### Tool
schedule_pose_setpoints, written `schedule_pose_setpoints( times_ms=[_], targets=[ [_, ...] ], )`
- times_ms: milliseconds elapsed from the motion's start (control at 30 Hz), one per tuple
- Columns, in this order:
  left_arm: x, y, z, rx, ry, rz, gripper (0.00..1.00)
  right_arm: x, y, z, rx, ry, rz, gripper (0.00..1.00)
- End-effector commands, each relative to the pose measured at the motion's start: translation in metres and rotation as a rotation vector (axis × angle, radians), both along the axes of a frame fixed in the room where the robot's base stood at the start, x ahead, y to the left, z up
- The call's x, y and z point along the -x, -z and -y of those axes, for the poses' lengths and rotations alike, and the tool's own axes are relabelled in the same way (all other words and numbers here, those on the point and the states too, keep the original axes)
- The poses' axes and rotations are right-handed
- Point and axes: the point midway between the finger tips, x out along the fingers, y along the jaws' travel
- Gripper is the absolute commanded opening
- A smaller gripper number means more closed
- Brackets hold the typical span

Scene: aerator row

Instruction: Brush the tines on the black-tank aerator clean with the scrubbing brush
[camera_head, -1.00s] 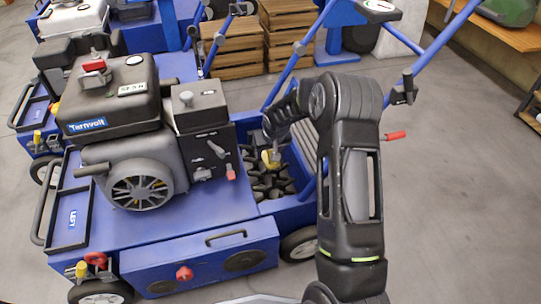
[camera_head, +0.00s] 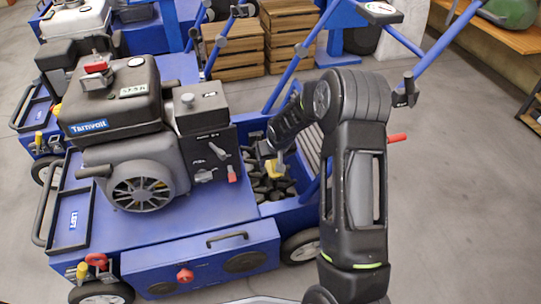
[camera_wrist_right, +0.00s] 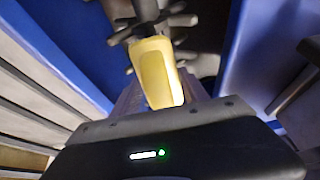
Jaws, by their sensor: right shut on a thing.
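The black-tank aerator (camera_head: 190,236) is the blue machine in front, with a black fuel tank (camera_head: 108,98) on top. Its dark star-shaped tines (camera_head: 262,184) sit in the open bay at its right end. They also show in the right wrist view (camera_wrist_right: 180,22). My left gripper is not in view.
A second blue aerator with a white tank (camera_head: 75,22) stands behind. Wooden crates (camera_head: 235,55) are stacked at the back. Blue handle bars (camera_head: 305,58) and the engine (camera_head: 140,165) flank the bay. The floor at right is clear.

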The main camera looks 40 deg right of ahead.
Motion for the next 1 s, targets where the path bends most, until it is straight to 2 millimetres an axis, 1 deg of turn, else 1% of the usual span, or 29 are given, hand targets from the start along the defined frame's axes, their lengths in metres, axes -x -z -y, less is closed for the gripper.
schedule_pose_setpoints(
  times_ms=[33,200,567,767,1000],
  targets=[
    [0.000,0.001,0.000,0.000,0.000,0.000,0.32,0.009,0.005,-0.003,-0.003,0.000,-0.016,0.14],
    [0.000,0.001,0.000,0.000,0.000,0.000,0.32,0.017,0.005,-0.005,-0.004,0.003,-0.015,0.14],
    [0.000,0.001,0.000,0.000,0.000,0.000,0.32,0.018,0.007,-0.005,-0.005,0.002,-0.018,0.14],
    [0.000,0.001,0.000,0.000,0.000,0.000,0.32,0.010,0.007,-0.003,-0.003,0.001,-0.018,0.14],
    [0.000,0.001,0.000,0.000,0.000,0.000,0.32,-0.008,0.007,0.004,-0.004,0.001,-0.013,0.14]
  ],
)
